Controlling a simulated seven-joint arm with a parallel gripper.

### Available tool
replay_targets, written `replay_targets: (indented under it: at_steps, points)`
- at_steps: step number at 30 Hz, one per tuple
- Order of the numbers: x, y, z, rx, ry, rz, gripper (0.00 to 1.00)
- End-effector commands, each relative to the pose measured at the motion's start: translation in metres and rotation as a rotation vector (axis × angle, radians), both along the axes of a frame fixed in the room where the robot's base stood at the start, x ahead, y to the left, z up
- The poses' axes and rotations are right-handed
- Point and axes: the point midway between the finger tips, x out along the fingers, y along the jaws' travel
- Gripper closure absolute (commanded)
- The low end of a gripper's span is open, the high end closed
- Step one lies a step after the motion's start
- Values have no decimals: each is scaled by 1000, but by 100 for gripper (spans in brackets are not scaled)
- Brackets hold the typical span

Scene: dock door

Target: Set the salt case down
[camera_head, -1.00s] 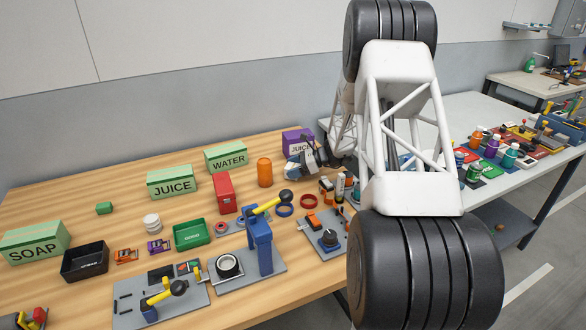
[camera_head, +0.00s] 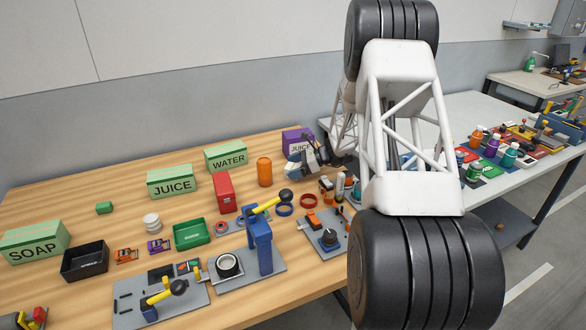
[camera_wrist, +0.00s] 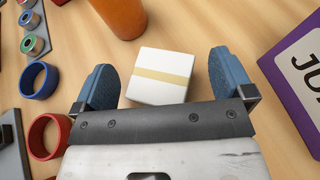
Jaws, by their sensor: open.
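A white case with a tan band (camera_wrist: 163,75) sits on the wooden table in the wrist view, between the two blue fingers of my gripper (camera_wrist: 160,62). I take it to be the salt case, but no lettering on it can be read. My gripper is open, with a clear gap on each side of the case, and neither finger touches it. In the head view my gripper (camera_head: 308,162) is at the far right of the wooden table, in front of the purple juice box (camera_head: 296,137). The case cannot be told apart from the gripper there.
The purple box (camera_wrist: 300,82) stands close right of my gripper. An orange cylinder (camera_wrist: 122,14) is just behind the case. Blue (camera_wrist: 40,80) and red (camera_wrist: 48,136) rings lie to the left. A red case (camera_head: 224,194) stands farther left on the table (camera_head: 120,215).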

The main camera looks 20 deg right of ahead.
Motion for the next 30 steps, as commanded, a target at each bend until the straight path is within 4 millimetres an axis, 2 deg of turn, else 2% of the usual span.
replay_targets:
  at_steps: [5,21,30]
  points:
    - [-6,-15,7,-1,0,-1,1]
    - [-36,-84,38,0,-1,-2,1]
    - [-43,-98,44,0,0,0,1]
